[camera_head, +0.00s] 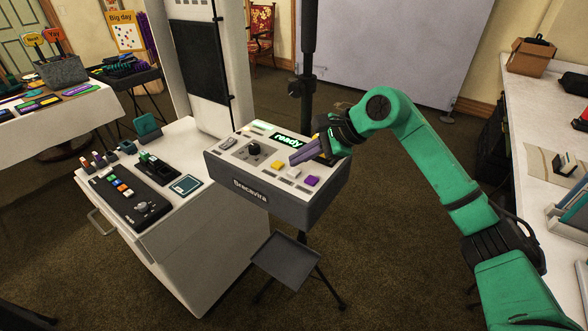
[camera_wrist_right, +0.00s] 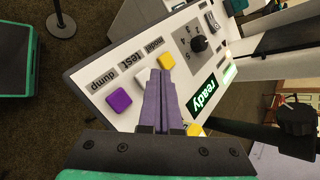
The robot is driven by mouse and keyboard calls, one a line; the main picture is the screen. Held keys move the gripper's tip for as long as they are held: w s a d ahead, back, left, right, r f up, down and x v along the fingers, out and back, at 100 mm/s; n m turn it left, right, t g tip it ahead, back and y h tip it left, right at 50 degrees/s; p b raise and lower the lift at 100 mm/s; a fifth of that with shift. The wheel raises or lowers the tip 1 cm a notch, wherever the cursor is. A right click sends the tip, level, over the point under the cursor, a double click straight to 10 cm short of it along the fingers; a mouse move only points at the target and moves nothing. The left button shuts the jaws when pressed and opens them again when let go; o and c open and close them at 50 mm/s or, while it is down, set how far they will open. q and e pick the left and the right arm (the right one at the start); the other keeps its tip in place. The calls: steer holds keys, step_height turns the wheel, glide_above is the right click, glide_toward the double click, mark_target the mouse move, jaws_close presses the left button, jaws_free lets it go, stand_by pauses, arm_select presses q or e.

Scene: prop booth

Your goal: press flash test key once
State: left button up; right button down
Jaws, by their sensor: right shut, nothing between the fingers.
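The grey control box (camera_head: 250,198) has a white sloped top with a row of yellow (camera_head: 277,166), white (camera_head: 294,173) and purple (camera_head: 312,180) keys. In the right wrist view, a label reading "test" (camera_wrist_right: 131,60) lies by the white key (camera_wrist_right: 143,76), between "dump" and a third label. My right gripper (camera_head: 292,160) is shut and empty, with its purple-grey fingers over the panel near these keys. In the right wrist view the fingertips (camera_wrist_right: 160,72) appear beside the white key and partly cover it. I cannot tell whether they touch the panel. My left gripper is not in view.
A lit display (camera_head: 287,140) reads "ready". A black knob (camera_head: 253,148) and a switch (camera_head: 228,143) share the panel. Left of it, a white counter (camera_head: 215,207) holds a black keypad unit (camera_head: 125,200). A small grey stand (camera_head: 286,260) is in front.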

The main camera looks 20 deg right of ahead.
mark_target(299, 172)
step_height(299, 172, up, 5)
steer(key=p, duration=0.4)
stand_by(0.4)
stand_by(0.4)
